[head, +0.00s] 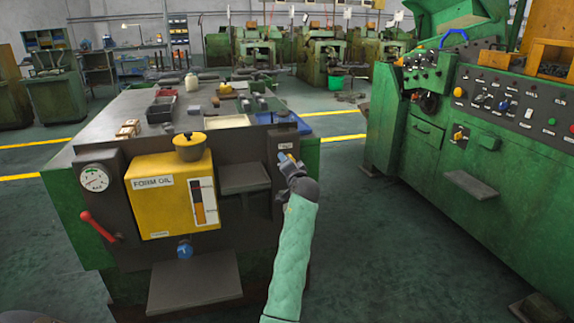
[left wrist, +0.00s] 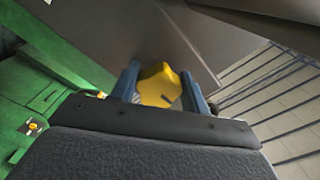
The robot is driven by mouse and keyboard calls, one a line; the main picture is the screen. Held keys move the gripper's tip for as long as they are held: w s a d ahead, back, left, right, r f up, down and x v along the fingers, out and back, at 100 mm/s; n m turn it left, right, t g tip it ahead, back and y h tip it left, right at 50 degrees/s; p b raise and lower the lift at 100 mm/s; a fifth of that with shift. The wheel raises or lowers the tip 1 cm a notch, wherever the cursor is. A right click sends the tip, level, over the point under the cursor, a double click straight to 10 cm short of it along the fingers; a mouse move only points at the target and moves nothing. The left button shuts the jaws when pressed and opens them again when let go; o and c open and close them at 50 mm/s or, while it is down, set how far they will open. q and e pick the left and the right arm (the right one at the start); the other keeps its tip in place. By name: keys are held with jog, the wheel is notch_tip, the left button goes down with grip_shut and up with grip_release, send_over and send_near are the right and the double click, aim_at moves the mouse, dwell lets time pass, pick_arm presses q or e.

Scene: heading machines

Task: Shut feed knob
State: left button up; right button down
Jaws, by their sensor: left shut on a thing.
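The yellow feed knob (left wrist: 158,86) sits between the two blue fingers of my left gripper (left wrist: 160,78) in the left wrist view. The fingers touch it on both sides, and a dark slot mark shows on its face. In the head view my left gripper (head: 286,158) is at the right end of the dark front panel (head: 262,150), just below a small label (head: 289,145). There the knob is hidden by the gripper. My right gripper is not in view.
Left of the gripper are a grey shelf (head: 245,188), a yellow oil tank (head: 165,200), a blue knob (head: 185,251), a red lever (head: 98,226) and a gauge (head: 95,178). A green machine (head: 465,170) stands at the right, across clear floor (head: 375,240).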

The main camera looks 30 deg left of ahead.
pick_arm(q)
jog(key=o, duration=1)
jog(key=shift+f, duration=0.1)
jog(key=v, duration=0.8)
